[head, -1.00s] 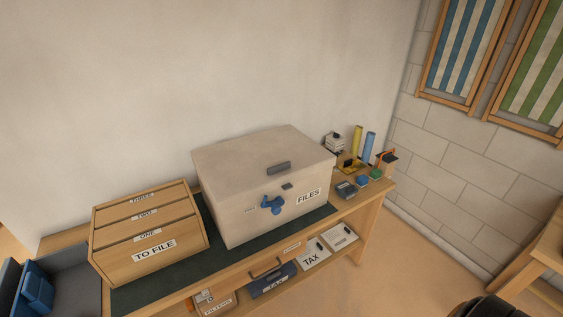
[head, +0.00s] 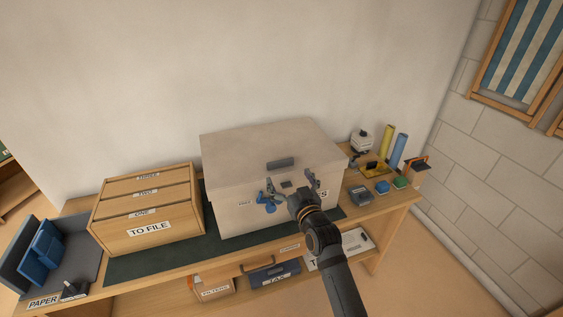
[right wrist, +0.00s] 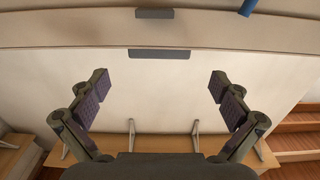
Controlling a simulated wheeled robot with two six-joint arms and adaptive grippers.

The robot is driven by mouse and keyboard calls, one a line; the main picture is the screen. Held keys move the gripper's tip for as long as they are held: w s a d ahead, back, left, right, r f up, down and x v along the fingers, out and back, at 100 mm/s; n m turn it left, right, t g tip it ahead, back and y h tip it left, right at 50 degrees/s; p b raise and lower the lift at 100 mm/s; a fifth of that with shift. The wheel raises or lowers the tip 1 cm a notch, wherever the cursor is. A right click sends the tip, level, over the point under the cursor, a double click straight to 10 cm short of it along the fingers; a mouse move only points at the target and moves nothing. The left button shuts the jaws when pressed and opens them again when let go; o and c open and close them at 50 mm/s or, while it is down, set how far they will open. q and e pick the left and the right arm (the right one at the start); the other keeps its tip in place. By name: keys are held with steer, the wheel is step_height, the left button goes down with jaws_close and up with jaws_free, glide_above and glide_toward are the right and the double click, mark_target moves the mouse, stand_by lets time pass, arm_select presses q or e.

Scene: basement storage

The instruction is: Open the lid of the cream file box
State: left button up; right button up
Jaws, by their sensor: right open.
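The cream file box (head: 235,175) stands on the wooden bench with its lid (head: 265,140) closed. A dark grey handle (head: 283,163) sits at the lid's front edge, above a small dark plate (head: 286,184). A blue catch or key (head: 266,204) is on the front, left of the plate. My right gripper (head: 291,185) is open and empty in front of the box and partly hides the FILES label. In the right wrist view, the handle (right wrist: 160,54) lies beyond the open fingers (right wrist: 160,84), roughly centred between them. My left gripper is out of view.
A wooden TO FILE drawer unit (head: 150,213) stands left of the box, with a blue-grey PAPER tray (head: 75,265) farther left. Small stationery and yellow and blue tubes (head: 399,150) stand at right. A lower shelf holds a TAX box (head: 272,277).

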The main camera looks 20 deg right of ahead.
mark_target(281, 164)
steer(key=w+p, duration=0.1)
steer(key=w, duration=0.6)
steer(key=shift+w+a, duration=0.1)
steer(key=shift+w, duration=0.25)
steer(key=shift+f, duration=0.1)
steer(key=shift+c, duration=0.4)
